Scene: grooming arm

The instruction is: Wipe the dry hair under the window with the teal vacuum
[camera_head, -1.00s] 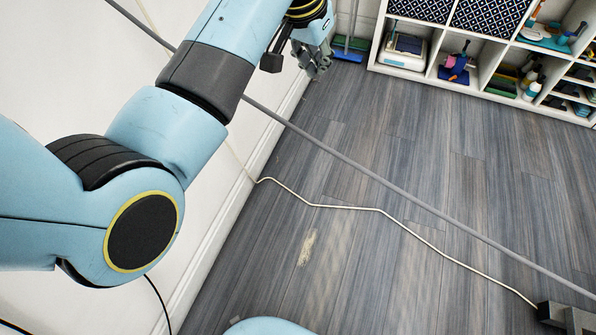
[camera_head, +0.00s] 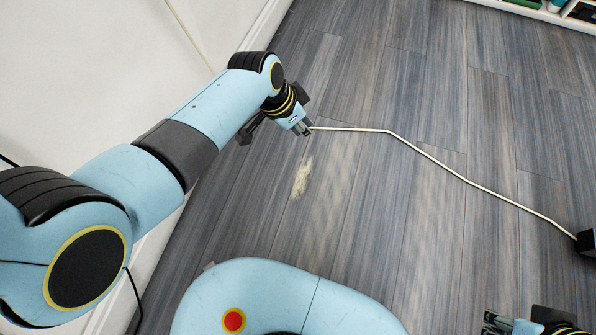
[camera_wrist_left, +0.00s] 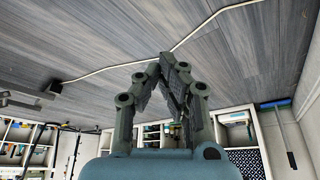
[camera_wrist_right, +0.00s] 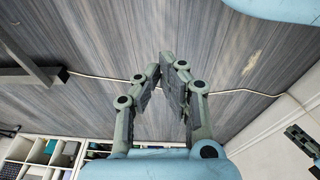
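The dry hair (camera_head: 301,178) is a pale tan, elongated patch on the grey plank floor near the wall. It also shows in the right wrist view (camera_wrist_right: 252,63). My left gripper (camera_head: 304,129) appears above the floor just beyond the hair in the head view, apart from it. My right gripper (camera_head: 488,322) is at the lower right edge. In the right wrist view its fingers (camera_wrist_right: 174,60) are also apart and empty. I cannot make out a teal vacuum.
A pale cord (camera_head: 440,165) crosses the floor to a dark object (camera_head: 587,242) at the right edge. A white wall (camera_head: 90,70) bounds the left side.

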